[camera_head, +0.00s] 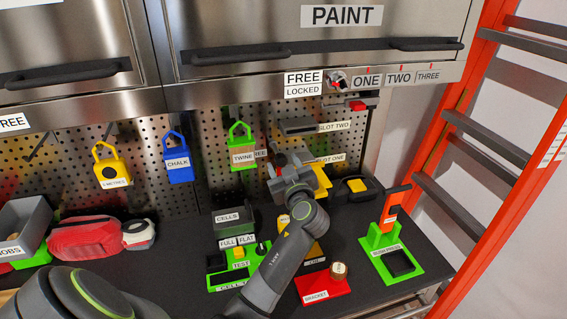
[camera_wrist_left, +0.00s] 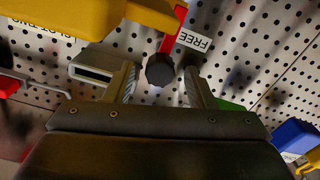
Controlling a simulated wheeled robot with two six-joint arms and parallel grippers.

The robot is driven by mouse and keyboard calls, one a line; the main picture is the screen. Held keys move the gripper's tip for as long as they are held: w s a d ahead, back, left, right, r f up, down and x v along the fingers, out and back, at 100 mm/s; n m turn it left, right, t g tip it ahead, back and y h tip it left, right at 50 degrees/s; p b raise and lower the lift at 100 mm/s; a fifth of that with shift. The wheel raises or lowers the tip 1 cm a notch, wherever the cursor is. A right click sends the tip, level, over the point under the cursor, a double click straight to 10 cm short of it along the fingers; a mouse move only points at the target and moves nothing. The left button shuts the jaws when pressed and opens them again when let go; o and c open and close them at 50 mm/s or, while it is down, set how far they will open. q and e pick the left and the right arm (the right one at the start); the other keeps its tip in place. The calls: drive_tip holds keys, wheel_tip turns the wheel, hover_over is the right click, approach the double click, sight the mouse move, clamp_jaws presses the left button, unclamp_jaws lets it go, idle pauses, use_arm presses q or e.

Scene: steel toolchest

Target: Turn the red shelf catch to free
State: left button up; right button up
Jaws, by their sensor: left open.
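The red shelf catch (camera_wrist_left: 173,40) shows in the left wrist view as a red lever with a dark knob (camera_wrist_left: 160,70) at one end. A white FREE label (camera_wrist_left: 193,41) is beside it on the pegboard. In the head view the catch is mostly hidden by my left gripper (camera_head: 284,162), near the twine holder. In the left wrist view my left gripper (camera_wrist_left: 160,86) is open, with one finger on each side of the knob. I cannot tell whether either finger touches it. My right gripper is not in view.
A yellow object (camera_wrist_left: 150,14) is close above the catch in the wrist view. A grey slot holder (camera_wrist_left: 95,70) is to its left. In the head view the green twine holder (camera_head: 241,142) hangs left of the gripper. The bench below holds a red bracket stand (camera_head: 318,287) and several other fixtures.

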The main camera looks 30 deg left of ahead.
use_arm(q)
drive_tip(key=shift+c, duration=1)
drive_tip(key=c, duration=0.8)
